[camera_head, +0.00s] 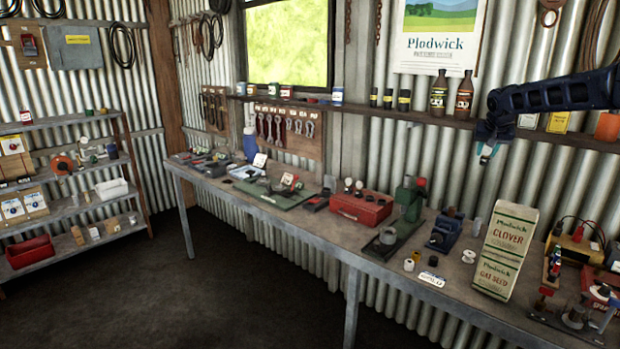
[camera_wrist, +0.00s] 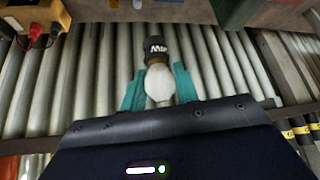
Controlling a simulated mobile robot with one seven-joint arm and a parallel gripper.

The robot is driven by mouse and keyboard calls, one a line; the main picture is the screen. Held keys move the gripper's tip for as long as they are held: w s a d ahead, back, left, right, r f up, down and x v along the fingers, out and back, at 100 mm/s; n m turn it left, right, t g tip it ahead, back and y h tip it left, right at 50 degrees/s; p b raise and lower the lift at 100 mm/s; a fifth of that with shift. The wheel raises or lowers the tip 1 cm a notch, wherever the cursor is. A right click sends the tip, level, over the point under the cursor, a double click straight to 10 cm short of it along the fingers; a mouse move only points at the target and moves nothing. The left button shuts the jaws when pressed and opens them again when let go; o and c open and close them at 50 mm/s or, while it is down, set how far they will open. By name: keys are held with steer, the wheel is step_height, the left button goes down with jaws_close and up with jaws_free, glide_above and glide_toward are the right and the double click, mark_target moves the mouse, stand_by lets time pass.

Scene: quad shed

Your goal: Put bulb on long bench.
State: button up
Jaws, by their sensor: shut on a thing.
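My gripper (camera_head: 487,152) hangs below my dark blue arm at the right, in front of the corrugated wall and above the long bench. In the wrist view my gripper (camera_wrist: 158,92) has its teal fingers closed on the two sides of a white, rounded bulb (camera_wrist: 158,80). A dark end with white letters shows beyond the white part. In the head view the held bulb is too small to make out clearly. The long bench (camera_head: 460,286) runs along the wall, its grey top well below my gripper.
Below the gripper stand a Clover seed carton (camera_head: 506,250), a blue vise (camera_head: 445,232) and a yellow box with leads (camera_head: 575,243). A narrow wall shelf (camera_head: 345,106) carries bottles and tins. Bare bench patches lie along the front edge. Shelving (camera_head: 70,210) stands at left.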

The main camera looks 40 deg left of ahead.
steer(key=s+a+f+n+g+y, duration=0.15)
steer(key=s+a, duration=0.25)
steer(key=a, duration=0.7)
steer(key=s+a+n+y, duration=0.1)
steer(key=s+a+n, duration=0.25)
steer(key=a, duration=0.75)
steer(key=n+g+y, duration=0.1)
steer(key=n+g, duration=0.1)
steer(key=n, duration=0.1)
glide_above(343, 236)
step_height(343, 236, down, 33)
steer(key=shift+r, duration=0.2)
steer(key=shift+f, duration=0.15)
steer(key=o, duration=1)
steer(key=shift+d+r, duration=0.15)
steer(key=shift+r, duration=0.3)
steer(key=v, duration=1.1)
steer(key=shift+s+d, duration=0.1)
steer(key=shift+s, duration=0.15)
